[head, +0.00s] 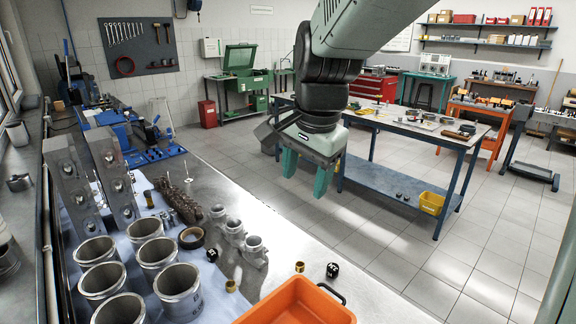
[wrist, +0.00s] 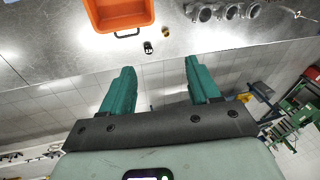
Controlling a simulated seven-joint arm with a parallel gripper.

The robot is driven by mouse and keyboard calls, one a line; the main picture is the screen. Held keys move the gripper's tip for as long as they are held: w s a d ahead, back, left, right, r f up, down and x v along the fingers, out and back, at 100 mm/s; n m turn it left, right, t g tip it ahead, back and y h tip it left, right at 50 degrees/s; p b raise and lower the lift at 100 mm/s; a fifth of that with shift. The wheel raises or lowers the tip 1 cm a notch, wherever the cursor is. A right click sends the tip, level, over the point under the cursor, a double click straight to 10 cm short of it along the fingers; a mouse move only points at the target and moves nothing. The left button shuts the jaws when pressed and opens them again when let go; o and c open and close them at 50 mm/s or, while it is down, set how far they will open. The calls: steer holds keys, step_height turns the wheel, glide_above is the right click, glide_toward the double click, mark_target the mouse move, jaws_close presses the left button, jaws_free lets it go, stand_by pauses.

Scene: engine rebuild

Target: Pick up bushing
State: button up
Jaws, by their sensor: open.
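A small brass bushing (head: 299,267) sits on the metal bench top, just left of a small black cube with white markings (head: 333,270). A second small brass piece (head: 231,286) lies farther left, near the orange tray. In the wrist view a brass bushing (wrist: 166,32) shows near the black cube (wrist: 148,47). My gripper (head: 306,178) is open, its two green fingers pointing down, high and apart from the bushing and beyond the bench edge. In the wrist view nothing is between its fingers (wrist: 158,66).
An orange tray (head: 268,313) stands at the bench's front. Grey cylinder sleeves (head: 101,266), a dark ring (head: 191,237) and metal fittings (head: 255,246) crowd the left. The bench around the bushing is mostly clear. A blue workbench (head: 398,190) stands behind, across open floor.

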steer(key=w+a+f+m, duration=0.3)
steer(key=w+a+f, duration=0.3)
steer(key=f, duration=0.1)
steer(key=m+g+h, duration=0.1)
steer(key=m+g, duration=0.2)
steer(key=m, duration=0.3)
glide_above(230, 284)
steer(key=f, duration=1.8)
steer(key=d+f, duration=0.1)
steer(key=f, duration=1.2)
steer(key=a+f, duration=0.1)
steer(key=f, duration=0.1)
steer(key=shift+f, duration=0.25)
jaws_close()
